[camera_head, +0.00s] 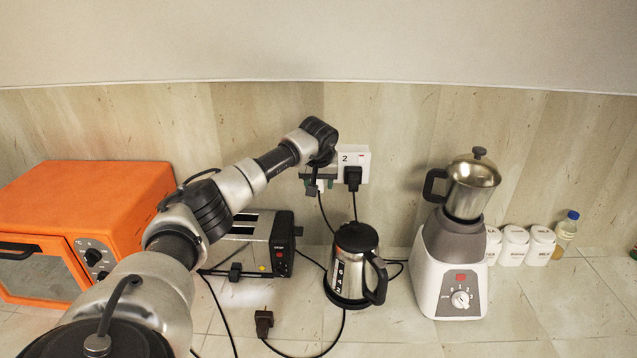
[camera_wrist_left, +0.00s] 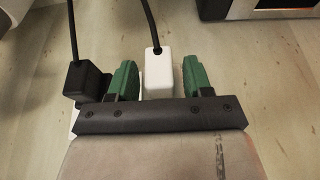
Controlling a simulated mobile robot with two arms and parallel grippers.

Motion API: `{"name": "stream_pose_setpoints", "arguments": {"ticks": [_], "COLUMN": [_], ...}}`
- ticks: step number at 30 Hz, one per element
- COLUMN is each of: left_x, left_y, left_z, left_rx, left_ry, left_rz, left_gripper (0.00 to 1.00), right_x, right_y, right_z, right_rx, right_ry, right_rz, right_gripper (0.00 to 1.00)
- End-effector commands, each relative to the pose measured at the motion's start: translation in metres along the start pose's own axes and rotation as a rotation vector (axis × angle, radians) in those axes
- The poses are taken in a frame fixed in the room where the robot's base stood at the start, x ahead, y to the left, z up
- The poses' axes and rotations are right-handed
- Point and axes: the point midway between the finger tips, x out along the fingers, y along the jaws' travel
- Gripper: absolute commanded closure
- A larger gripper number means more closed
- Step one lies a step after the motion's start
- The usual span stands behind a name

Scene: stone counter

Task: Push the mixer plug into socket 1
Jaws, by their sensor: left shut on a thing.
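My left gripper (camera_head: 320,178) is at the wall in front of the left part of the white socket panel (camera_head: 364,158). The white plug also shows small under the gripper in the head view (camera_head: 321,185). Socket 1 is hidden behind the gripper; I cannot tell whether the plug is in it. A black plug (camera_head: 353,177) sits in the socket marked 2, close beside the gripper. The mixer (camera_head: 447,262) stands on the right. My right gripper is not in view.
A kettle (camera_head: 352,240) stands below the sockets. A toaster (camera_head: 262,240) and an orange oven (camera_head: 100,215) are on the left. A loose black plug (camera_head: 263,322) and cords lie on the counter. White jars (camera_head: 515,245) and a bottle (camera_head: 566,232) stand right of the mixer.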

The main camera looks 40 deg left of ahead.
Motion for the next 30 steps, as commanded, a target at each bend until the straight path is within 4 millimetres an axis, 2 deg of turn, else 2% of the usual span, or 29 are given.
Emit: {"name": "stream_pose_setpoints", "arguments": {"ticks": [15,16,21,30], "left_x": [0.005,0.005,0.005,0.004], "left_y": [0.0,0.0,0.0,0.0], "left_z": [-0.012,-0.012,-0.012,-0.011], "left_rx": [-0.001,0.0,0.0,0.0], "left_ry": [0.0,0.0,0.0,0.0], "left_rz": [0.0,0.0,-0.001,-0.001], "left_gripper": [0.75,0.47,0.21,0.2], "right_x": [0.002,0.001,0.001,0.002], "right_y": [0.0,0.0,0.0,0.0], "right_z": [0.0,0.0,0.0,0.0], "right_rx": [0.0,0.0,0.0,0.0], "right_ry": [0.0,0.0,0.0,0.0], "right_rz": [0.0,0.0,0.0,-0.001], "right_gripper": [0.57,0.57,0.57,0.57]}}
